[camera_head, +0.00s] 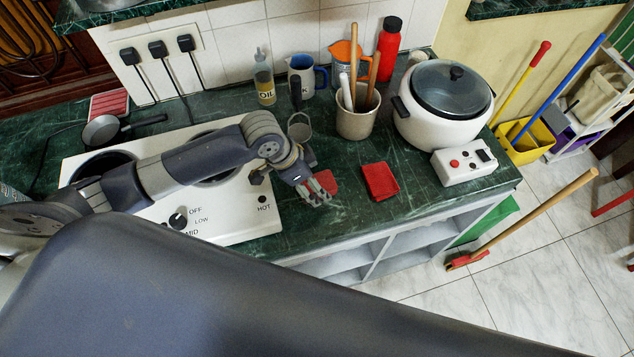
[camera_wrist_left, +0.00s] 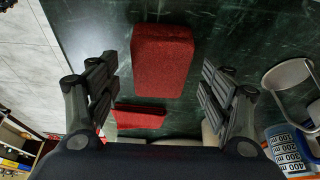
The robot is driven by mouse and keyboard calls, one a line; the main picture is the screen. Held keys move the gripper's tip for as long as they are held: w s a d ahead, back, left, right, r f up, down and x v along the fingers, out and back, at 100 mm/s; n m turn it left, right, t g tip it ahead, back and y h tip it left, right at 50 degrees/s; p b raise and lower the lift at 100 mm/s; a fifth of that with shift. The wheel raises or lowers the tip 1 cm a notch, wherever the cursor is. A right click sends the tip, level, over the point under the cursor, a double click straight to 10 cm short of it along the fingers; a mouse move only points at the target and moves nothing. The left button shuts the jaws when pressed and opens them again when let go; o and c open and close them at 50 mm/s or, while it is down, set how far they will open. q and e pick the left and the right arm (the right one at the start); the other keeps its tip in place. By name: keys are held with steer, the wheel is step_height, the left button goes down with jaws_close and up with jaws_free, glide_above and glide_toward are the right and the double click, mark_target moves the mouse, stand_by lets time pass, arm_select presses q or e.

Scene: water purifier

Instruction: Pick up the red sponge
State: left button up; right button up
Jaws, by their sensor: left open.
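The red sponge (camera_head: 327,181) lies on the green counter, just beyond the fingers of my left gripper (camera_head: 316,191) and partly hidden by them in the head view. In the left wrist view the sponge (camera_wrist_left: 162,60) is a rough red block that shows between the two spread fingers of the gripper (camera_wrist_left: 158,75), with gaps on both sides. The gripper is open and holds nothing. My right gripper is not in view.
A flat red square item (camera_head: 380,181) lies right of the sponge. The white stove (camera_head: 235,220) is left. The counter's front edge is close.

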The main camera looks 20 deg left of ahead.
arm_select(q)
steer(key=shift+x, duration=0.8)
steer(key=c, duration=0.8)
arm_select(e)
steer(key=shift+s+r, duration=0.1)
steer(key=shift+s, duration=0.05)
arm_select(q)
steer(key=shift+r, duration=0.45)
step_height(320, 180, up, 9)
steer(key=shift+r+b, duration=0.1)
steer(key=shift+b, duration=0.5)
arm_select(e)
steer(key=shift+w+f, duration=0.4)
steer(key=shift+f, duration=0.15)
